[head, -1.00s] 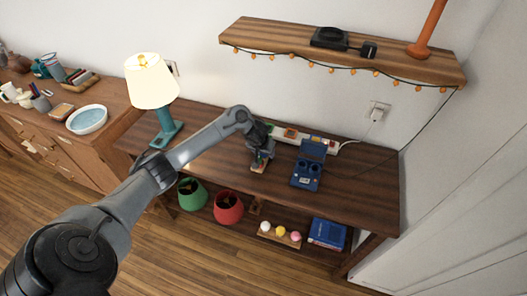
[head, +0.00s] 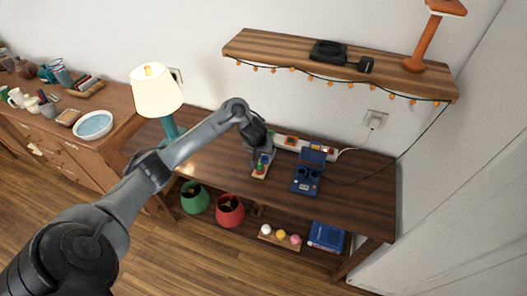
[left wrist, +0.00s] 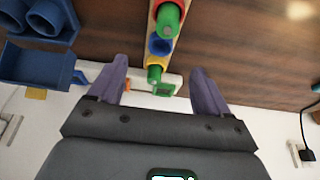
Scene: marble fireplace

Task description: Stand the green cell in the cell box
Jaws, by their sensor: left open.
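A narrow coloured holder (left wrist: 161,44) stands on the dark table under my left gripper, with red, yellow and blue parts. It also shows small in the head view (head: 259,175). Two green cylinders show in the left wrist view: one in the red part (left wrist: 168,22), one nearer the fingers (left wrist: 155,74). I cannot tell for sure which is the green cell. The blue cell box (head: 306,182) has round wells and a raised lid; it shows at the left wrist view's left edge (left wrist: 35,68). My left gripper (left wrist: 160,88) is open and empty above the holder. My right gripper is out of view.
A white power strip (head: 290,141) lies along the wall behind the holder and box. The teal lamp (head: 158,95) stands to the left. The striped wooden shelf (head: 300,58) with string lights hangs above. The table front right of the box is clear.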

